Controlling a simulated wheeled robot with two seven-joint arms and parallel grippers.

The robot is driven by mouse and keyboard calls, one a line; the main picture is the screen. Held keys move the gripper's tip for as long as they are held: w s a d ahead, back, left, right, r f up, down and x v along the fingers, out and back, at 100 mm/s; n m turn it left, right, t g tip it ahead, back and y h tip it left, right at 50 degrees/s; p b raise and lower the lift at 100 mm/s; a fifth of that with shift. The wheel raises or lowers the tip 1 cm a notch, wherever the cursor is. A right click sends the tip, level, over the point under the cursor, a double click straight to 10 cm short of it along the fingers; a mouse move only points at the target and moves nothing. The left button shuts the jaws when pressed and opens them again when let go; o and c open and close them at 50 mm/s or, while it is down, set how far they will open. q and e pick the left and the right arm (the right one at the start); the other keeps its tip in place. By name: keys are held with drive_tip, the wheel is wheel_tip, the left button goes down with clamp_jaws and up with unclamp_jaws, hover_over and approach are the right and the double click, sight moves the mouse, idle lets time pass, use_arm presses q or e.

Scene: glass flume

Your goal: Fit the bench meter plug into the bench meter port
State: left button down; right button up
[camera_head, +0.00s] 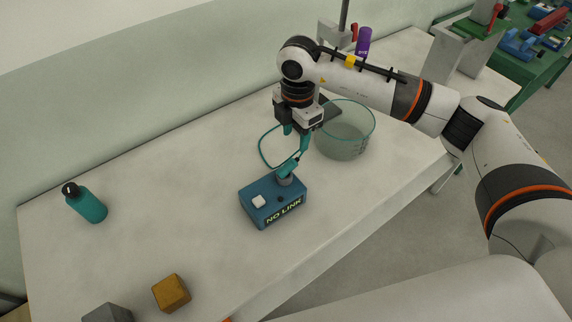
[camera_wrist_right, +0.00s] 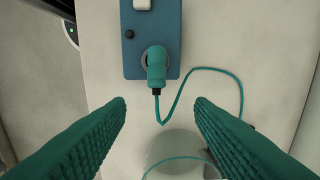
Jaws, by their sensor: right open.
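The bench meter (camera_head: 259,211) is a blue box on the pale table, with a white button, a small dark knob and a front label reading NO LINK. The teal bench meter plug (camera_head: 289,168) stands at the grey round bench meter port (camera_head: 285,181) on its top, leaning in the head view. In the right wrist view the plug (camera_wrist_right: 156,66) covers most of the port ring (camera_wrist_right: 143,58); I cannot tell how deep it sits. My right gripper (camera_head: 297,143) is open and empty above and behind the plug, its teal fingers (camera_wrist_right: 161,104) apart. My left gripper is not in view.
A teal cable (camera_wrist_right: 238,83) loops from the plug across the table. A clear glass beaker (camera_head: 345,140) stands close to the right gripper. A teal bottle (camera_head: 87,204), an ochre block (camera_head: 171,293) and a grey block (camera_head: 107,313) are at left. The table between is clear.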

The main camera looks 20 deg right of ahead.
sight(290, 165)
wheel_tip(290, 165, down, 3)
drive_tip(key=shift+p, duration=0.45)
drive_tip(key=shift+f, duration=0.2)
drive_tip(key=f+p, duration=0.2)
drive_tip(key=f, duration=0.1)
drive_tip(key=f+p, duration=0.1)
drive_tip(key=shift+s+f, duration=0.2)
drive_tip(key=shift+s, duration=0.05)
drive_tip(key=shift+f, duration=0.25)
drive_tip(key=shift+w, duration=0.1)
clamp_jaws()
